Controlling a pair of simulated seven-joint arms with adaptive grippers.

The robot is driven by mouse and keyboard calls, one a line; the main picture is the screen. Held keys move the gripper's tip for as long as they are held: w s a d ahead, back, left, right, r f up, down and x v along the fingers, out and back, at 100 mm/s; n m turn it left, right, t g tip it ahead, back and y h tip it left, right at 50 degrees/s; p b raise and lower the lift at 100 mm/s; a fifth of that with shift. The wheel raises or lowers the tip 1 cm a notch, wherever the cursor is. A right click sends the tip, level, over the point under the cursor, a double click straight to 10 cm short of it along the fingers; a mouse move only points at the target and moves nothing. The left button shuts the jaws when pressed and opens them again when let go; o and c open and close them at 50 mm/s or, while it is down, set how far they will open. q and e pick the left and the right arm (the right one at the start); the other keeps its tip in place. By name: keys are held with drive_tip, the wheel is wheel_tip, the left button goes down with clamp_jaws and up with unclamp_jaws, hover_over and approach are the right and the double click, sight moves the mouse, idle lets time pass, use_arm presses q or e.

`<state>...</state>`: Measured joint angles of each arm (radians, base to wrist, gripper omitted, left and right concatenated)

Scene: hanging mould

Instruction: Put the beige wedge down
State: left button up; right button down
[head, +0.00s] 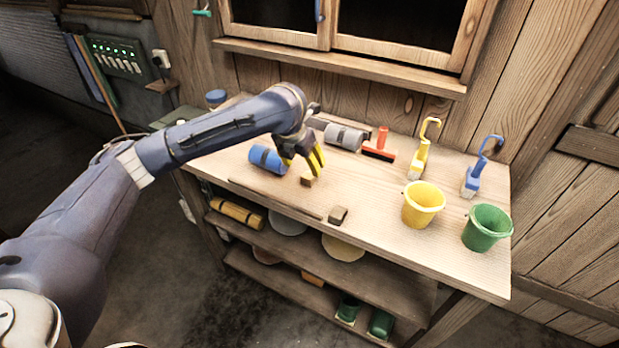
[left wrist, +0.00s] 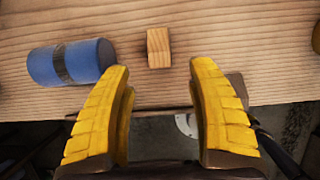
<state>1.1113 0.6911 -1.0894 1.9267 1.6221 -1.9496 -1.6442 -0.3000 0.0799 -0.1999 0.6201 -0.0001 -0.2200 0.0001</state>
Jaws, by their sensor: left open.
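The beige wedge (head: 307,181) rests on the wooden bench top, just under my left gripper (head: 305,165). In the left wrist view the wedge (left wrist: 158,47) is a small light-wood block lying just beyond the yellow fingertips, centred on the gap between them. My left gripper (left wrist: 160,72) is open with nothing between its fingers. The wedge looks apart from both fingers. My right gripper is not in view.
A blue roll (head: 267,159) lies left of the wedge, and a brown block (head: 338,215) sits near the front edge. A grey roll (head: 343,137) and red tool (head: 380,147) lie behind. Yellow (head: 422,205) and green (head: 486,229) buckets stand right.

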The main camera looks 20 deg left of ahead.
sight(309, 173)
use_arm(q)
drive_tip(key=shift+x, duration=4.05)
drive_tip(key=shift+w+a, duration=0.1)
drive_tip(key=shift+w, duration=0.1)
drive_tip(key=shift+c, duration=0.2)
drive_tip(key=c, duration=1.1)
drive_tip(key=shift+c, duration=0.4)
drive_tip(key=shift+r, duration=0.1)
